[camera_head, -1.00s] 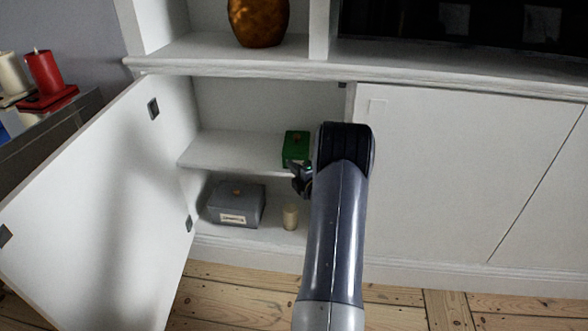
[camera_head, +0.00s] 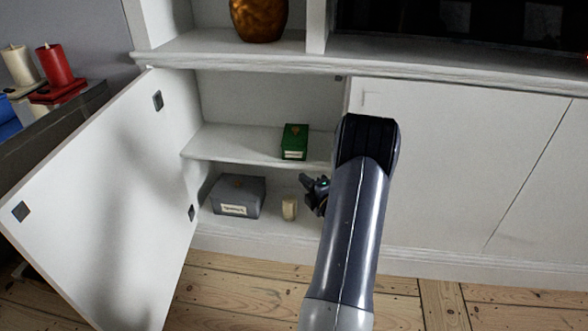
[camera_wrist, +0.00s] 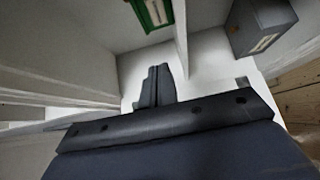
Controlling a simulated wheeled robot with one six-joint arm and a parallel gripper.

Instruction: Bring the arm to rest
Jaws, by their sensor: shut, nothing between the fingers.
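My gripper (camera_head: 308,182) is at the right side of the open cabinet, just in front of the shelf's edge in the head view. Its fingers are shut and empty, and they show pressed together in the wrist view (camera_wrist: 157,72). My arm reaches up from the bottom of the head view and hides the cabinet's right edge. A green box (camera_head: 295,142) stands on the middle shelf, apart from the gripper; it also shows at the top of the wrist view (camera_wrist: 152,12).
The cabinet door (camera_head: 100,200) stands open at left. The lower compartment holds a grey box (camera_head: 238,196) and a small cream cylinder (camera_head: 289,208). A closed white panel (camera_head: 450,170) is right of the arm. A brown vase (camera_head: 259,18) stands above. Bare floorboards (camera_head: 230,290) lie in front.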

